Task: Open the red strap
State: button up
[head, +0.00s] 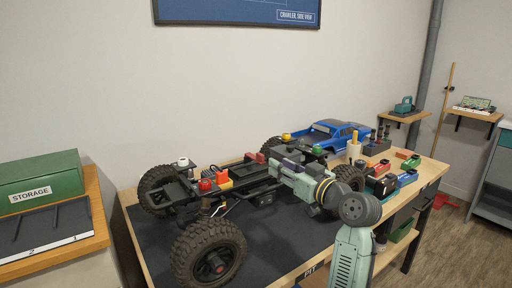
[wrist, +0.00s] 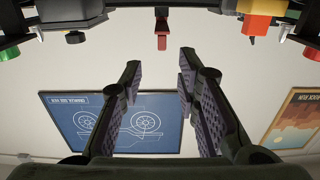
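A red strap (wrist: 162,30) shows at the top centre of the wrist view, as a small red tab hanging from a dark part of the crawler chassis. In the head view a small red piece that may be the strap (head: 254,157) sits on the chassis just left of my gripper. My gripper (wrist: 160,62) is open and empty, its two fingers well apart. The strap lies in line with the gap between them, beyond the tips, with no contact visible. In the head view my gripper (head: 276,165) reaches left over the chassis, and its fingertips are hard to make out.
The crawler chassis (head: 240,187) with large wheels (head: 208,252) stands on a dark mat (head: 150,235). A red-topped post (head: 206,185) and an orange-red block (head: 222,177) rise left of my gripper. A blue truck body (head: 335,134) lies behind. Small coloured boxes (head: 383,185) stand at right.

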aim_at(261, 154)
jog(key=p+x, duration=0.3)
jog(key=x, duration=0.7)
jog(key=shift+a, duration=0.15)
grip_shut()
dwell(0.5)
